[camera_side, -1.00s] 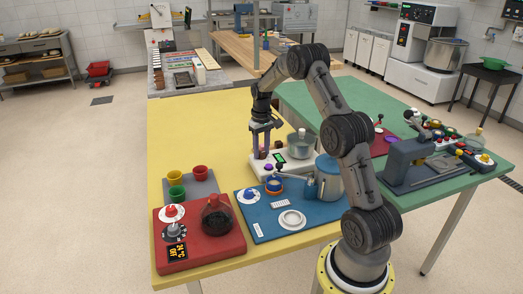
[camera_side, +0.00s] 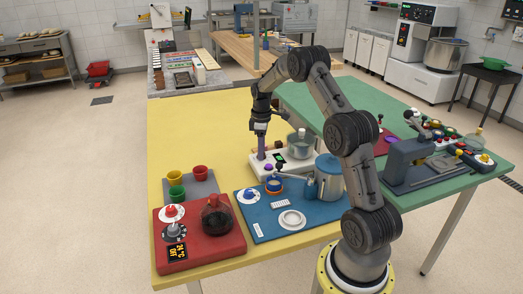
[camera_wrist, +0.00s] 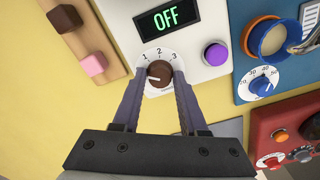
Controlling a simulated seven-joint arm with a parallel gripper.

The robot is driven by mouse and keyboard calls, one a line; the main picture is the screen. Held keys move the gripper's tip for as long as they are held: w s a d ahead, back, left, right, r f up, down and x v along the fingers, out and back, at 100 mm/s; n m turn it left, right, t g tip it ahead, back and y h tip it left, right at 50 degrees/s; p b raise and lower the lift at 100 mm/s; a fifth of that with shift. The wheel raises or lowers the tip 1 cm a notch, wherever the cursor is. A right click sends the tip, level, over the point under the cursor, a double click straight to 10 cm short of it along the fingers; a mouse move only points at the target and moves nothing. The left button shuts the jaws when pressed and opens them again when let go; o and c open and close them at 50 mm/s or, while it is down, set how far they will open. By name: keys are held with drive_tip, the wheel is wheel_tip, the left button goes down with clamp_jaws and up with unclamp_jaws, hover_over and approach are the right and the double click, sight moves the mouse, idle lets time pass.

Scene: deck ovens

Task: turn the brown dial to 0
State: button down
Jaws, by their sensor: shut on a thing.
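The brown dial (camera_wrist: 159,74) sits on a white scale plate on a white panel (camera_wrist: 205,62). The numbers 1, 2 and 3 show around its top. A short white mark on the dial points left and slightly down in the wrist view; I cannot read a 0 there. A display (camera_wrist: 167,17) above the dial reads OFF. My gripper (camera_wrist: 158,85) is shut on the dial, one finger on each side of it. It also shows in the side view (camera_side: 261,155), reaching down onto the white panel (camera_side: 290,170), where the dial is hidden.
A purple button (camera_wrist: 215,53) is right of the dial. Brown and pink blocks (camera_wrist: 93,63) stand on a wooden board at left.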

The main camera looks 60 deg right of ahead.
drive_tip(key=shift+w+r+n, duration=0.1)
drive_tip(key=shift+n, duration=0.4)
drive_tip(key=shift+c, duration=2.2)
unclamp_jaws()
wheel_tip(320, 180, up, 14)
